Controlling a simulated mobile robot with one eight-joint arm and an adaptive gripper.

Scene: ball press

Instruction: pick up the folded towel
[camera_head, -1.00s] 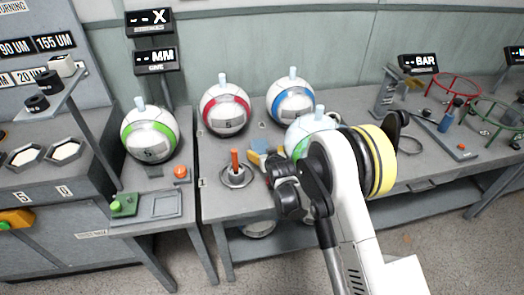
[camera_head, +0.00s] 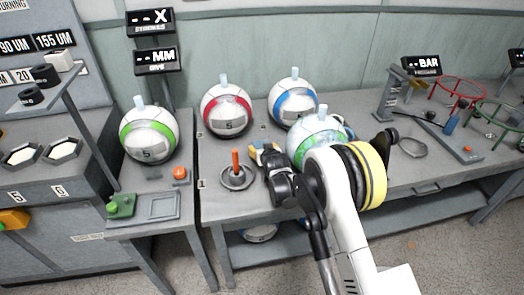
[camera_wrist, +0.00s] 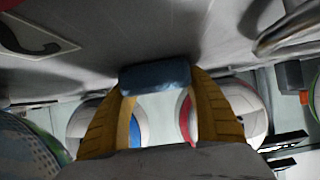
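The folded towel (camera_wrist: 155,78) shows in the wrist view as a small blue-grey block between the tips of my gripper's two yellow fingers. It fills the gap between the fingertips, and both fingers look in contact with it. In the head view my gripper (camera_head: 261,152) is low over the middle table, between the orange-topped peg and the teal-patterned ball. Only a small blue and yellow patch shows there; my wrist hides most of it. I cannot tell whether the towel still touches the tabletop.
The teal-patterned ball (camera_head: 318,132) stands close to the right of my gripper. The red-striped ball (camera_head: 227,110) and blue-striped ball (camera_head: 293,101) stand behind. An orange-topped peg (camera_head: 236,163) in a ring is just left. The green-striped ball (camera_head: 149,135) is on the left bench.

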